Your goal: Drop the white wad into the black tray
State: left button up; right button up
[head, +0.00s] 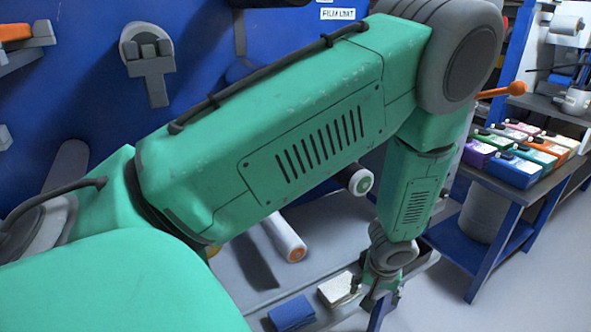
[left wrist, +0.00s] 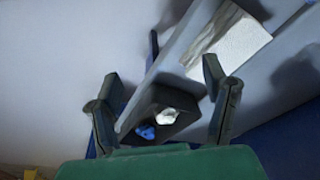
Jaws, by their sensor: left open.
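In the left wrist view a black tray (left wrist: 183,99) lies below my left gripper (left wrist: 162,78). The white wad (left wrist: 167,116) appears to lie inside it, beside a crumpled blue piece (left wrist: 145,131). My left gripper is open, its fingers spread to either side of the tray with nothing gripped between them. In the head view the left gripper (head: 380,297) hangs pointing down at the bench's front edge. The tray and wad cannot be made out there. My right gripper is not in view.
A white block (head: 338,288) and a blue block (head: 291,314) sit on the bench just left of the gripper. A white roller (head: 284,236) with an orange end lies behind. A blue side table (head: 500,190) with several coloured boxes stands at the right.

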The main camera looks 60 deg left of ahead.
pick_arm(q)
jog(key=s+d+f+m, duration=0.1)
jog(key=s+f+m, duration=0.2)
jog(key=s, duration=0.9)
jog(key=s+d+f+m+g+h, duration=0.1)
jog(key=s+f+m, duration=0.2)
jog(key=s, duration=1)
jog(key=shift+f+m+h, duration=0.2)
jog(key=shift+m+h, duration=0.1)
jog(key=shift+m, duration=0.6)
jog(key=shift+d, duration=0.1)
